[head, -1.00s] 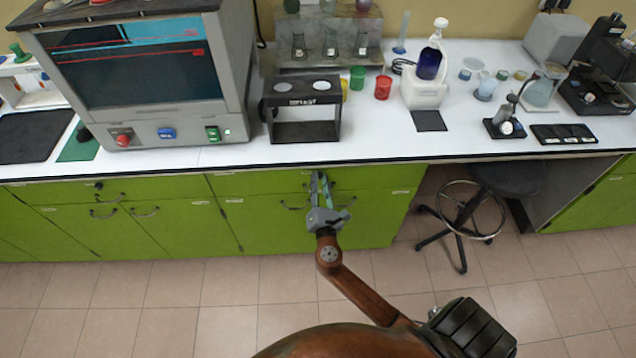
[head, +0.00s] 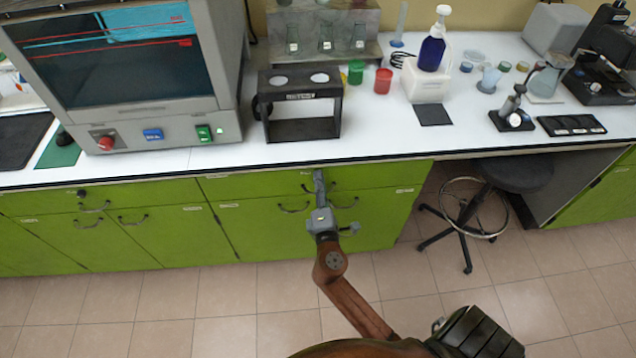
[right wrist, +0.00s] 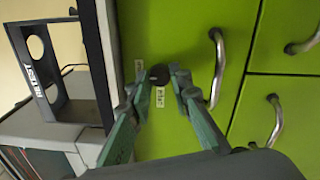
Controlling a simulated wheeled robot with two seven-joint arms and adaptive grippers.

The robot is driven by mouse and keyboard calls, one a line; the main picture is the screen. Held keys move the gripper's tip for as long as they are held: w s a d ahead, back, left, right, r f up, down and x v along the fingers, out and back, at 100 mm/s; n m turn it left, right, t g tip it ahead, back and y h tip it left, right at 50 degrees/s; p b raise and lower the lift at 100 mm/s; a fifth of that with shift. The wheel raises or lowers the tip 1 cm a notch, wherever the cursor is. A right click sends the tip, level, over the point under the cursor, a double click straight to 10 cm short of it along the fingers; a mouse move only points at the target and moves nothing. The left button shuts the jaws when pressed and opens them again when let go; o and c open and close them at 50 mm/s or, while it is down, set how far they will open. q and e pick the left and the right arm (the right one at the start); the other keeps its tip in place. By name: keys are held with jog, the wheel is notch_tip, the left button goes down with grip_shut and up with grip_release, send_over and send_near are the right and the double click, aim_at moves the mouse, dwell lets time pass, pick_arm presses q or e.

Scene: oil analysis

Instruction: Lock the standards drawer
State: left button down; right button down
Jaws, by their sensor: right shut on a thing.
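The standards drawer (head: 380,176) is the green drawer under the counter, and its front looks closed. In the right wrist view the drawer front (right wrist: 200,30) fills the middle, with a curved metal handle (right wrist: 217,68). A round dark lock knob (right wrist: 160,75) sits on this front beside small white labels. My right gripper (head: 319,176) reaches up to the drawer front. In the right wrist view its two fingers (right wrist: 163,82) are at either side of the knob and shut on it. The knob's turn position cannot be told. My left gripper is not in view.
The white counter (head: 375,139) overhangs above the drawer, with a black rack (head: 303,131) near its edge. Cabinet doors (head: 270,228) with handles lie below. A dark stool (head: 515,175) stands to the right. The tiled floor in front is clear.

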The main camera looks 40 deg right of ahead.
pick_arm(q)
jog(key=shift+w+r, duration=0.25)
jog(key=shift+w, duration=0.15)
pick_arm(e)
jog(key=shift+m, duration=0.4)
jog(key=c, duration=1.7)
grip_release()
jog(key=shift+c, duration=0.2)
jog(key=v, duration=1.2)
jog(key=shift+a+f, duration=0.1)
